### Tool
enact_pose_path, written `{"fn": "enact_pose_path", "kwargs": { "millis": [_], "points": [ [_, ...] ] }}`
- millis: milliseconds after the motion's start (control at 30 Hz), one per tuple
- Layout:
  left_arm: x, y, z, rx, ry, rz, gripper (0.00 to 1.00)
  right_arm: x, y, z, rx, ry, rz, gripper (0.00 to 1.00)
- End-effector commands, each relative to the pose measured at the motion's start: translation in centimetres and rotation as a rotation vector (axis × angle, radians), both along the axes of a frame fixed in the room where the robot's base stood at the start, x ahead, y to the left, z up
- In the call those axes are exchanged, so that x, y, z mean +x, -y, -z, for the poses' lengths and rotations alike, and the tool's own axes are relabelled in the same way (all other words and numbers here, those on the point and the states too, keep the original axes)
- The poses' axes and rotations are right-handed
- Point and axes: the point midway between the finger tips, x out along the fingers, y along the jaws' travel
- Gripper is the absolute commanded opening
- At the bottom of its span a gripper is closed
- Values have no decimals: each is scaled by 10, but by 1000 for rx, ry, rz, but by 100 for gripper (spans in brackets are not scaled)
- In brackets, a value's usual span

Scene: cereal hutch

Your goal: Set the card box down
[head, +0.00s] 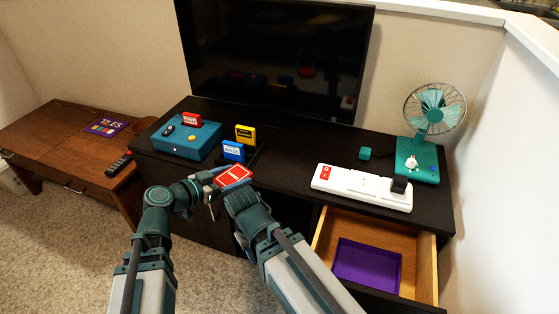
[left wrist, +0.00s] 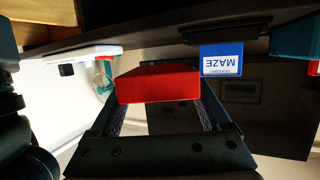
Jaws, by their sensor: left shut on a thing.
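The red card box (head: 234,178) with a white mark on its top is held between the fingers of my left gripper (head: 219,180), in front of the black cabinet's front edge. In the left wrist view, which is upside down, the box (left wrist: 158,84) sits between the two fingers of my left gripper (left wrist: 160,108). It appears in the air, clear of the cabinet. My right arm reaches up from the lower right near it, but I cannot make out the right gripper's fingers.
The black cabinet top (head: 290,160) has free room in the middle. A teal box (head: 184,142), blue (head: 233,151) and yellow (head: 244,134) cartridges stand left, a power strip (head: 361,186) and fan (head: 436,112) right. An open drawer (head: 322,243) holds a purple tray (head: 367,265).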

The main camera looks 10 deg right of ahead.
Motion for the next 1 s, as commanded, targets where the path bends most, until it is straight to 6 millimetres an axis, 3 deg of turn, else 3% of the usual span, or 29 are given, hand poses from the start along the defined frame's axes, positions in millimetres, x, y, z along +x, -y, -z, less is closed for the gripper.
{"fn": "enact_pose_path", "kwargs": {
  "millis": [133, 600, 800, 1000],
  "points": [
    [14, 20, 2, 0, 0, 4, 22, 0, 0, 2, 0, 0, 0, 45],
    [76, 116, 13, 0, 0, 2, 22, 0, 0, 13, 2, 0, -3, 45],
    [86, 133, 14, 0, 0, 1, 22, 0, 0, 15, 2, 0, -3, 45],
    [86, 134, 15, 0, 0, -1, 22, 0, -1, 15, 2, 0, -3, 45]
  ]
}}
